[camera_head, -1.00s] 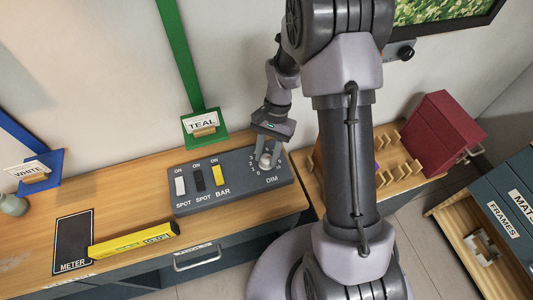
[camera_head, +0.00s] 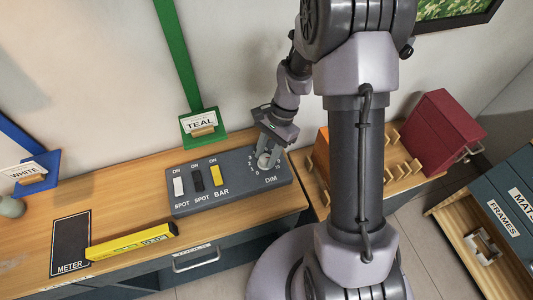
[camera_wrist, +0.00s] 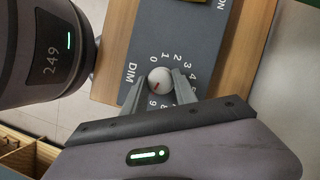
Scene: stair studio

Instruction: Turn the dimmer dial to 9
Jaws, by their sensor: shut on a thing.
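The dimmer dial is a small round pale knob (camera_wrist: 160,79) with a red mark, at the DIM end of the grey switch panel (camera_head: 228,193). It also shows at the panel's right end in the head view (camera_head: 264,160). Numbers ring it, with 0 to 4 above and right in the wrist view and 8 and 9 below. I cannot tell for sure which number the red mark points to. My gripper (camera_wrist: 159,83) is shut on the knob, one finger on each side. It also shows in the head view (camera_head: 267,154), coming down at a tilt.
The panel has white, black and yellow switches (camera_head: 216,176) left of the dial. It sits on a wooden bench (camera_head: 145,182) with a yellow bar tool (camera_head: 132,241) and a black METER mat (camera_head: 70,245). A wooden rack (camera_head: 395,171) and red box (camera_head: 433,130) stand right.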

